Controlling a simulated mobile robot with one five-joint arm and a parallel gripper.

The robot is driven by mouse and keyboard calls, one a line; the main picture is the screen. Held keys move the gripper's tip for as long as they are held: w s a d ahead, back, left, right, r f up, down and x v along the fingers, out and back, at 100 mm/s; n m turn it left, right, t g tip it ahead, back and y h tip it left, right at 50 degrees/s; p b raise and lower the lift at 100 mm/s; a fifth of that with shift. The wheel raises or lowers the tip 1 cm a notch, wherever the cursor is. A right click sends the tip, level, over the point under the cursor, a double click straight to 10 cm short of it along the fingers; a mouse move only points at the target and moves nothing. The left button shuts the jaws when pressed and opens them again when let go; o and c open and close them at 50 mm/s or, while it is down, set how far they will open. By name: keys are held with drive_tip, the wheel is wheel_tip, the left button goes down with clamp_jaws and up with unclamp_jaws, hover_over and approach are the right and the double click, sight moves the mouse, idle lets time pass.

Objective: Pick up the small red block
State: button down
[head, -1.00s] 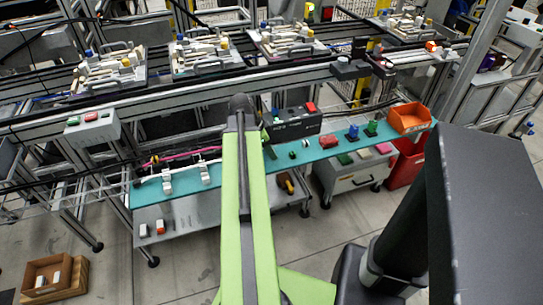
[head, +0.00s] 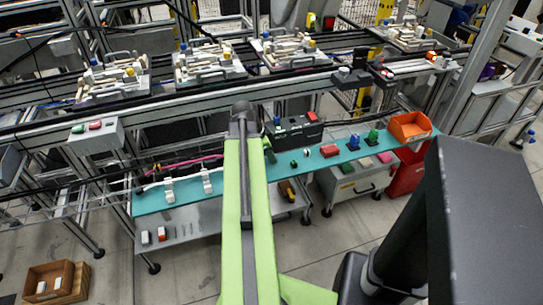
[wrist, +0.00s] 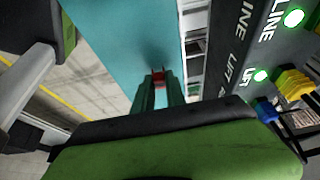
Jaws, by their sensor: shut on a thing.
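In the wrist view, the small red block (wrist: 159,76) is between the tips of my gripper (wrist: 159,84), whose two dark green fingers are shut on it. Only a small part of the block shows; the fingers hide the rest. It is over the teal bench top (wrist: 115,40), and I cannot tell whether it touches the surface. In the head view, my green arm reaches over the bench and hides most of the gripper and the block.
A black control panel with green lights (wrist: 225,60) stands close on the right in the wrist view. Along the bench in the head view are a larger red piece (head: 330,151), a blue piece (head: 354,141), a green piece (head: 373,136) and an orange bin (head: 413,131).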

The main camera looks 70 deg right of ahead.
wheel_tip(320, 180, up, 4)
drive_tip(key=p, duration=0.2)
drive_tip(key=shift+f+p, duration=0.25)
drive_tip(key=shift+p, duration=0.05)
drive_tip(key=s+d+r+p, duration=0.2)
drive_tip(key=s+r+p, duration=0.4)
drive_tip(key=s, duration=0.5)
drive_tip(key=shift+s+d+r, duration=0.15)
drive_tip(key=shift+s+r, duration=0.05)
drive_tip(key=shift+s, duration=0.05)
